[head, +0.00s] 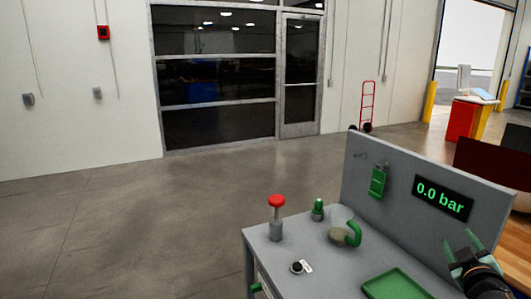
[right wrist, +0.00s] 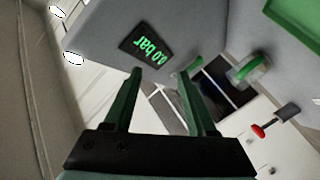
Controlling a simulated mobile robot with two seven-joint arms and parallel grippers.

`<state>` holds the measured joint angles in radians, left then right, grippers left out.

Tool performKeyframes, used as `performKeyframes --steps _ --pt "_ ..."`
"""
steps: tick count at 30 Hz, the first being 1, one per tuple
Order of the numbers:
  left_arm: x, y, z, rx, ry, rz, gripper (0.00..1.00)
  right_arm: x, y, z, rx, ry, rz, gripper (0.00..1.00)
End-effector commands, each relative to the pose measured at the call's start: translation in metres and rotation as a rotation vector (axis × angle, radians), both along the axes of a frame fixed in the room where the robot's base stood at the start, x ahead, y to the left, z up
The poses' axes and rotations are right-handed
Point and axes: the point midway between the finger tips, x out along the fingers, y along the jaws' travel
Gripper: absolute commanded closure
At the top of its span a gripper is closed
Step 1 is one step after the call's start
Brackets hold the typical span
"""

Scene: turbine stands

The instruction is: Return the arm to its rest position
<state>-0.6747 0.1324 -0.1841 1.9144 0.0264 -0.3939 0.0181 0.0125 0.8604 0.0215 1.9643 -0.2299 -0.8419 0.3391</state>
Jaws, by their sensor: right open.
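My right gripper (head: 472,248) is at the lower right of the head view, in front of the grey stand's back panel. Its two green fingers are apart with nothing between them. In the right wrist view my right gripper (right wrist: 157,85) is also open and empty, with the "0.0 bar" display (right wrist: 148,48) beyond its fingers. The same display (head: 442,197) is on the stand's panel in the head view. My left gripper is not in view.
The stand's top (head: 290,247) carries a red-capped plunger (head: 276,203), a green-capped fitting (head: 318,210), a clear part with a green handle (head: 353,233), a black knob (head: 296,267) and a green tray (head: 395,285). Open floor (head: 150,230) lies to the left.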

Motion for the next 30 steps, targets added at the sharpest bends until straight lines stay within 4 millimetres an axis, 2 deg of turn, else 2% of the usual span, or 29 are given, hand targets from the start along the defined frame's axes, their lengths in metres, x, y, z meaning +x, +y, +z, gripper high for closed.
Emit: performKeyframes --steps 3,6,11,14,18,24,28,30 --pt "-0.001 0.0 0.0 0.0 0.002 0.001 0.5 0.0 -0.015 0.028 -0.11 0.0 -0.001 0.43" --pt "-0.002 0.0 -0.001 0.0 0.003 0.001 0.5 -0.008 0.002 -0.03 -0.099 0.112 0.069 0.43" --pt "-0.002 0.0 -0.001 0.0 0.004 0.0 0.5 -0.031 0.026 -0.105 -0.099 0.268 0.183 0.43" --pt "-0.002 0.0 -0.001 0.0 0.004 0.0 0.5 -0.057 0.045 -0.159 -0.089 0.38 0.267 0.43" --pt "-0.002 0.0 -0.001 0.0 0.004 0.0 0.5 -0.108 0.072 -0.23 -0.059 0.532 0.388 0.43" --pt "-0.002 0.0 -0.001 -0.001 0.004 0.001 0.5 -0.183 0.104 -0.299 0.001 0.692 0.521 0.43" --pt "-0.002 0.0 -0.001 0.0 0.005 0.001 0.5 -0.232 0.121 -0.329 0.043 0.775 0.592 0.43" --pt "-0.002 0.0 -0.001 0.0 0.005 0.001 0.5 -0.233 0.136 -0.333 0.106 0.747 0.573 0.43"
